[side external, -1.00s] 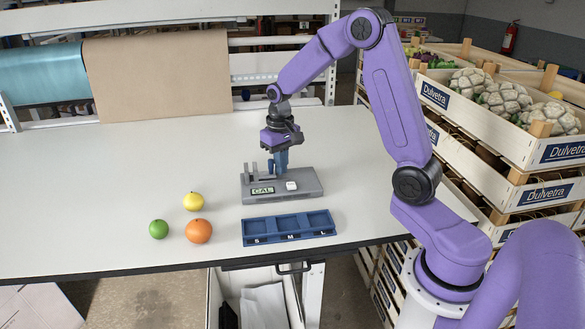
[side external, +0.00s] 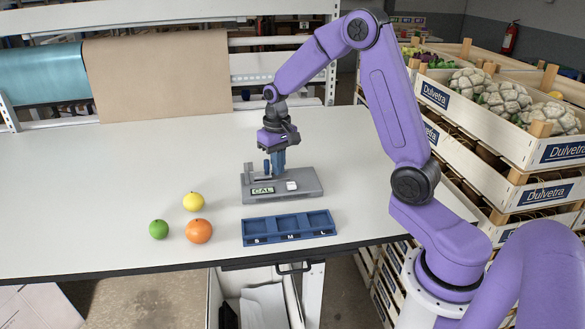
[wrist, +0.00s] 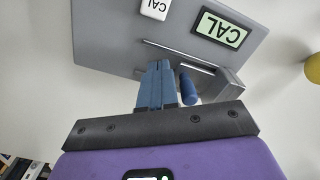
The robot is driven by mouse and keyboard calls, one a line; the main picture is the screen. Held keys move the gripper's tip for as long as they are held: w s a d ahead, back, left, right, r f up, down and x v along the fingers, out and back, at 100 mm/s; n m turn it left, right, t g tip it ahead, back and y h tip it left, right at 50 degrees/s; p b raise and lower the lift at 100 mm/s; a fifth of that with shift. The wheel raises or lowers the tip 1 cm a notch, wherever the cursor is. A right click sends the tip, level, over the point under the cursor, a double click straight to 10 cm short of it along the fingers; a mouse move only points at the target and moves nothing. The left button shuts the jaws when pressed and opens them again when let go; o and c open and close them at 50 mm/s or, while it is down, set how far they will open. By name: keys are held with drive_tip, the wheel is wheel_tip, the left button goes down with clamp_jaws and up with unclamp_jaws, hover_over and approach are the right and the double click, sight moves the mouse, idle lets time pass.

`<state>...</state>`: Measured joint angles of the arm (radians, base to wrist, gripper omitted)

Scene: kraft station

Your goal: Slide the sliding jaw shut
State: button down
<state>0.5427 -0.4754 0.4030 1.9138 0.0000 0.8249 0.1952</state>
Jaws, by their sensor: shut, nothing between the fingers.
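The grey caliper station (side external: 310,184) lies on the table with a CAL display (side external: 262,190) and a white button (side external: 291,185). Its upright grey fixed jaw (side external: 249,172) stands at the left end; a grey jaw block also shows in the wrist view (wrist: 229,83). A blue peg (side external: 266,167), apparently on the sliding jaw, stands right of the fixed jaw, with a small gap visible. My gripper (side external: 279,168) is shut and empty, its blue fingers just right of the peg. In the wrist view the fingers (wrist: 157,84) are beside the peg (wrist: 188,88); contact is hard to tell.
A blue tray (side external: 288,240) marked S, M, L lies in front of the station. The table behind is clear. Crates (side external: 505,130) stand right.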

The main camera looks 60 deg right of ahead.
sight(280, 177)
drive_tip(key=shift+s+d, duration=0.2)
wheel_tip(280, 177, up, 7)
idle(1.0)
drive_tip(key=shift+a, duration=0.1)
drive_tip(key=s+a+n, duration=0.7)
drive_tip(key=s+a, duration=0.5)
drive_tip(key=a, duration=0.1)
drive_tip(key=s+a+f+n, duration=0.1)
drive_tip(key=s+n, duration=0.7)
drive_tip(key=s, duration=1)
drive_tip(key=shift+a+f+n, duration=0.3)
drive_tip(key=shift+a, duration=0.1)
